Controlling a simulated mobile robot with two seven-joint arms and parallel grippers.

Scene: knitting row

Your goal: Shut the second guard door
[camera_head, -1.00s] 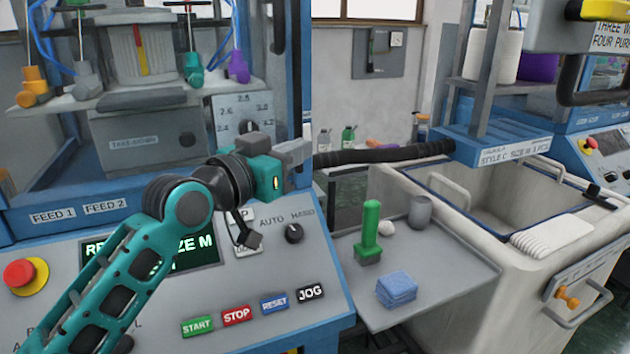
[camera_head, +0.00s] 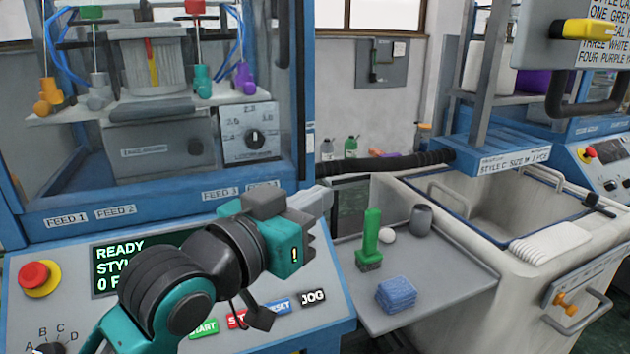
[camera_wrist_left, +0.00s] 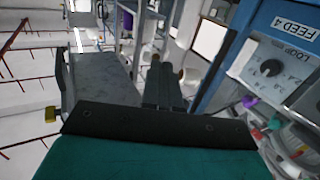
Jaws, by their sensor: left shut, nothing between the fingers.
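The knitting machine's blue frame (camera_head: 302,100) stands at the left in the head view, with yarn feeders visible inside. My left gripper (camera_head: 322,200) is shut and empty, in front of the machine's right edge, above the control panel. In the left wrist view its dark fingers (camera_wrist_left: 164,82) are together, with the FEED 4 panel to the right. My right gripper is not in view.
The control panel (camera_head: 60,262) with its red stop button (camera_head: 34,274) lies below the arm. A grey side shelf (camera_head: 445,290) holds a green-handled tool (camera_head: 371,232) and blue cloths (camera_head: 396,293). A white bin (camera_head: 480,260) stands right. A black hose (camera_head: 385,162) crosses behind.

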